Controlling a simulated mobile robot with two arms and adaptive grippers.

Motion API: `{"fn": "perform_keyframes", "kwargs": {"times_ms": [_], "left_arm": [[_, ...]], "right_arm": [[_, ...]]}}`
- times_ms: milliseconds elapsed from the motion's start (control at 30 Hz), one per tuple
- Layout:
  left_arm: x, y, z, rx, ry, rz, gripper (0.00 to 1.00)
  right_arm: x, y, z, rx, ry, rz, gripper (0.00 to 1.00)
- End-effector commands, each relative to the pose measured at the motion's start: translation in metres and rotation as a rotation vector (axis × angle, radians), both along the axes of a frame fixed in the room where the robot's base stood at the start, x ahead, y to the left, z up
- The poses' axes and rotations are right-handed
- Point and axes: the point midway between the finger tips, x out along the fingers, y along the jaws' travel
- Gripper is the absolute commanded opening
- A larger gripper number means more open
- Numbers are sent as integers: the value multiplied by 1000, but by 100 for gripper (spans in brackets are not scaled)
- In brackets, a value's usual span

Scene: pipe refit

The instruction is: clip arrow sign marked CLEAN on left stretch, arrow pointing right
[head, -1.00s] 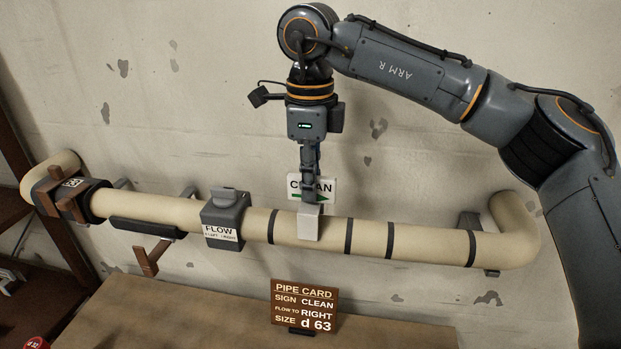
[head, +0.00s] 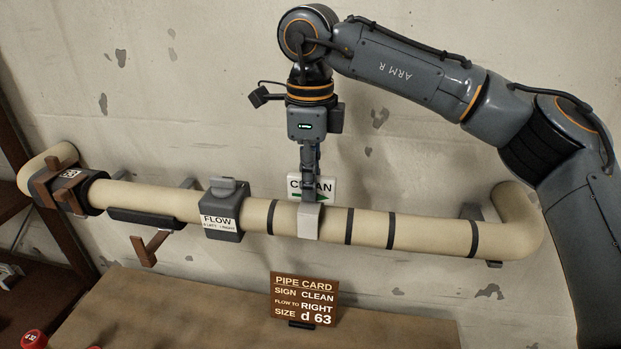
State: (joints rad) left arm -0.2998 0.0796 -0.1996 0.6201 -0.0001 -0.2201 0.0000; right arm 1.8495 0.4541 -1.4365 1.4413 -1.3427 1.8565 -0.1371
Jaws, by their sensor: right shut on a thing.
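The white arrow sign (head: 325,184) reads CLEAN and stands above the beige pipe (head: 432,231). My right gripper (head: 310,198) comes straight down from above and is shut on the sign's clip part. My left gripper is not in view.
A grey FLOW box (head: 222,210) sits on the pipe left of the sign. A brown pipe card (head: 304,299) stands on the table (head: 170,305), reading CLEAN, RIGHT, d 63. A brown clamp-like piece (head: 62,186) is around the pipe's left end. Wall brackets hold the pipe.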

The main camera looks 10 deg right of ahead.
Motion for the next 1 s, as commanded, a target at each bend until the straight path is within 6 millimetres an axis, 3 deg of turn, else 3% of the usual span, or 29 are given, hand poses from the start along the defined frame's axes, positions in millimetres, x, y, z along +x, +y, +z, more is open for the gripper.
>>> {"fn": "perform_keyframes", "kwargs": {"times_ms": [1000], "left_arm": [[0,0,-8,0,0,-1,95]], "right_arm": [[0,0,-12,-1,1,0,0]]}}
